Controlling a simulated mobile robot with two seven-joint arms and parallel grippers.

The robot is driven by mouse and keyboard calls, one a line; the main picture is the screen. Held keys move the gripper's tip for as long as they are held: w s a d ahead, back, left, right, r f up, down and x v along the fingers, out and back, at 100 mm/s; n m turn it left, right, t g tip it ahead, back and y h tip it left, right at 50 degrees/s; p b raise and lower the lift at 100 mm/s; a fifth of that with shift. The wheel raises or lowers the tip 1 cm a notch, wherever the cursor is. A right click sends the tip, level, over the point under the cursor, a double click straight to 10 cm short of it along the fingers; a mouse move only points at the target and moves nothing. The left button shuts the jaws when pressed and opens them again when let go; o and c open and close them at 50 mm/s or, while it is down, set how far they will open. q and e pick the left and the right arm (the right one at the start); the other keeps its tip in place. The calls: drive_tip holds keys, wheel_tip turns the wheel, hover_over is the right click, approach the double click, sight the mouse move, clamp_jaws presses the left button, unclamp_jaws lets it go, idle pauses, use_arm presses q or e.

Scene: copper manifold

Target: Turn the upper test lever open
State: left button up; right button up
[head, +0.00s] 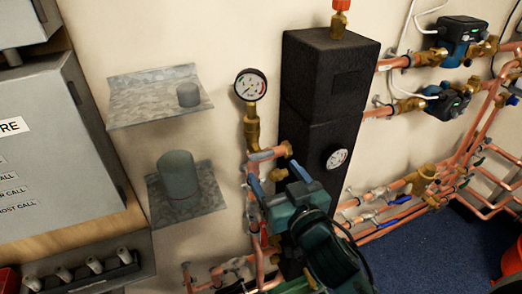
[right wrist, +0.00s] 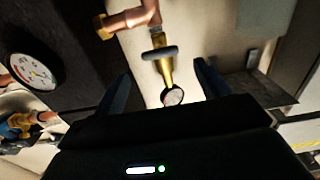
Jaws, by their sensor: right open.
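The upper test lever (right wrist: 160,52) looks like a dark grey, rounded handle lying across a brass valve (right wrist: 158,38) in the right wrist view. In the head view, a grey-blue piece (head: 261,156) below the brass gauge stem may be this lever; it is small there. My right gripper (head: 277,178) is open, with its blue fingers pointing up toward the valve from below. In the right wrist view, the lever shows in the gap between the two fingers (right wrist: 164,84), beyond the tips, with nothing visibly held. My left gripper is not in view.
A pressure gauge (head: 250,85) tops the brass stem. A black insulated manifold block (head: 318,95) with another gauge (head: 336,158) stands close on the right. Copper pipes (head: 375,215) run right. Metal shelves (head: 145,100) and a grey cabinet (head: 60,140) are left.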

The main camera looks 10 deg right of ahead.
sight(263, 157)
drive_tip(key=w, duration=0.3)
drive_tip(key=w+a, duration=0.1)
drive_tip(key=w, duration=0.2)
drive_tip(key=shift+w+a+p, duration=0.1)
drive_tip(key=shift+w+p, duration=0.1)
drive_tip(key=shift+p, duration=0.15)
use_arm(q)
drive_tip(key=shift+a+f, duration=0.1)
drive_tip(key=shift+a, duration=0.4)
use_arm(e)
drive_tip(key=shift+w+a, duration=0.15)
drive_tip(key=shift+w, duration=0.55)
drive_tip(key=shift+c, duration=0.2)
drive_tip(key=c, duration=0.9)
drive_tip(key=shift+c, duration=0.2)
